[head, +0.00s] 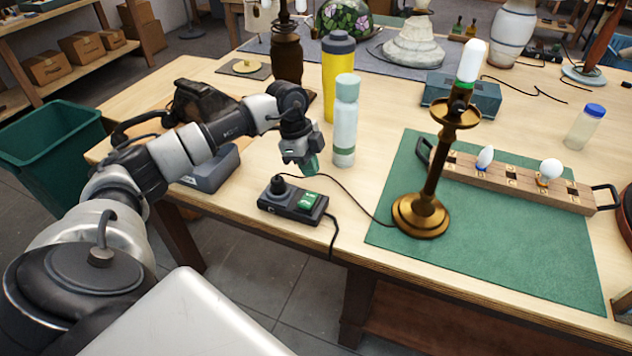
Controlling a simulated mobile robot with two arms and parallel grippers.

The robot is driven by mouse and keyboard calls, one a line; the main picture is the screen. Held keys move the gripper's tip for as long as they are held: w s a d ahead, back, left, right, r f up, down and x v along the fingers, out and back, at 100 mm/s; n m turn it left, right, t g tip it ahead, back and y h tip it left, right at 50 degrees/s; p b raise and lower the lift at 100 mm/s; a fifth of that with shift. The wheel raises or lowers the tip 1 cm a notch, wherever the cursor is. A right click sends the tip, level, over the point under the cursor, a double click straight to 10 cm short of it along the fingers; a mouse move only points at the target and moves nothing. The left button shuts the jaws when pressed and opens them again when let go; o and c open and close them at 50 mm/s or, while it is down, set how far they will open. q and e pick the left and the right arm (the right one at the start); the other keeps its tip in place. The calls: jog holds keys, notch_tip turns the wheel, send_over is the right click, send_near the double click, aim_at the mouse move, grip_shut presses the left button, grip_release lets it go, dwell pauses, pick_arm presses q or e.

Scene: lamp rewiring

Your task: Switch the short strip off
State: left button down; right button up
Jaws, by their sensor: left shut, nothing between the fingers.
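The short strip (292,204) is a dark grey power strip lying near the front edge of the wooden table. A black plug (278,186) stands in its left end, and a green switch (308,200) sits at its right end. The switch's position is too small to tell. My left gripper (309,168) points down just above and behind the strip's right end. It is shut and looks empty, apart from the switch. My right gripper is not in view.
A brass lamp (424,210) with a white bulb stands on a green mat (480,255); a cord runs from it to the strip. A pale bottle (345,122) and a yellow bottle (338,75) stand close behind the gripper. A bulb rack (520,183) lies right.

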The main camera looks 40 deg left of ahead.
pick_arm(q)
jog(key=a+r+b, duration=0.1)
jog(key=a+r, duration=0.2)
jog(key=r, duration=0.3)
jog(key=shift+w+a, duration=0.35)
jog(key=shift+w, duration=0.1)
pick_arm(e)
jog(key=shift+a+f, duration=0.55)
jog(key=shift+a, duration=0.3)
pick_arm(q)
jog(key=shift+d+r, duration=0.1)
